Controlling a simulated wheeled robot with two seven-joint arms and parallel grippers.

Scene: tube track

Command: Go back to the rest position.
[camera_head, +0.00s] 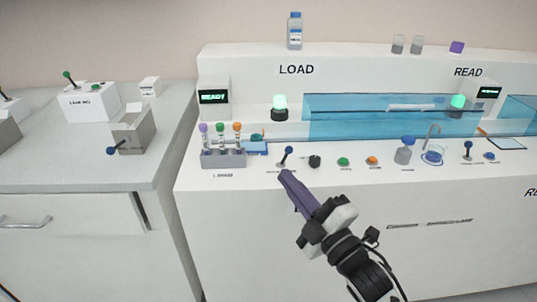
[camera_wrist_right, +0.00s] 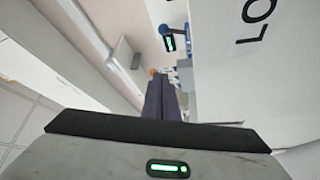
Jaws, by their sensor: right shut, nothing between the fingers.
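My right gripper (camera_head: 284,174) shows in the head view, its purple-grey fingers pressed together and empty. It is in front of the white bench, with its tips just below the blue-knobbed lever (camera_head: 287,154). In the right wrist view the closed fingers (camera_wrist_right: 162,85) point away from the camera toward the bench. I cannot tell whether the tips touch the bench edge. My left gripper is not in either view.
A rack (camera_head: 224,160) with several capped tubes stands left of the lever. A black knob (camera_head: 314,161), a green button (camera_head: 343,161) and an orange button (camera_head: 372,160) sit to the right. A grey side counter (camera_head: 75,172) is at the left. Space before the bench front looks clear.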

